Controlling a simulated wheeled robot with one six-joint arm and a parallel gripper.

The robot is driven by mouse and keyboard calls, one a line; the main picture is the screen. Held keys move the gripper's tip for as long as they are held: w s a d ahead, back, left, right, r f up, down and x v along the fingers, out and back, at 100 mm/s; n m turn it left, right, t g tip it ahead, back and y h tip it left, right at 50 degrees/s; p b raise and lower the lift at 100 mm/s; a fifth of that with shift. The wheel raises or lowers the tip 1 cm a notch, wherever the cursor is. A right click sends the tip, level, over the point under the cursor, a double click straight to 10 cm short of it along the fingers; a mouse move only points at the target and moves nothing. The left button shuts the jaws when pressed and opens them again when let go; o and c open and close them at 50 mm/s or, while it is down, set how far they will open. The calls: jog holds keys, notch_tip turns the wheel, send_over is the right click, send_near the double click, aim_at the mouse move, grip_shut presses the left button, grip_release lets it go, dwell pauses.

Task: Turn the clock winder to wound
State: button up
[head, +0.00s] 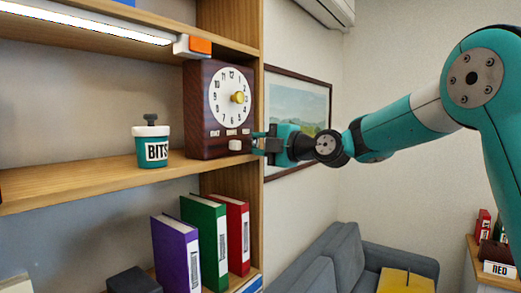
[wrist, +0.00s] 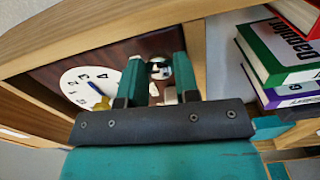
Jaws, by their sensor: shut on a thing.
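The clock (head: 195,110) is a dark brown wooden box with a white dial and a brass knob (head: 238,97) at the dial's middle. It stands at the right end of the middle shelf. Below the dial is a row of small labels, too small to read, and a pale winder (head: 235,145). My gripper (head: 262,143) reaches in from the right at the clock's lower right. In the wrist view its two teal fingers (wrist: 159,82) are at either side of the pale winder (wrist: 160,68), shut on it. The fingers partly hide the winder's setting.
A teal BITS pot (head: 152,152) with a dark knob stands left of the clock. An orange and white box (head: 193,46) is just above the clock. Purple, green (head: 205,228) and red binders stand on the shelf below. A grey sofa (head: 335,260) is at lower right.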

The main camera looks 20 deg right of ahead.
jog(key=m+b, duration=0.1)
jog(key=b, duration=0.1)
jog(key=m+b, duration=0.2)
jog(key=shift+f, duration=0.3)
jog(key=m+b, duration=0.3)
jog(key=m, duration=0.1)
jog(key=shift+r+m+b, duration=0.1)
jog(key=shift+m+b, duration=0.25)
jog(key=shift+m, duration=0.05)
jog(key=m+b, duration=0.1)
jog(key=m, duration=0.3)
jog(key=shift+r+b, duration=0.1)
jog(key=shift+b, duration=0.2)
jog(key=m, duration=0.9)
jog(key=shift+r+m, duration=0.1)
jog(key=shift+m, duration=0.2)
jog(key=m+p, duration=0.1)
jog(key=m, duration=0.3)
jog(key=m+p, duration=0.3)
jog(key=m, duration=0.2)
jog(key=shift+r+m, duration=0.1)
jog(key=shift+m, duration=0.3)
jog(key=shift+m+p, duration=0.8)
jog(key=shift+m, duration=0.8)
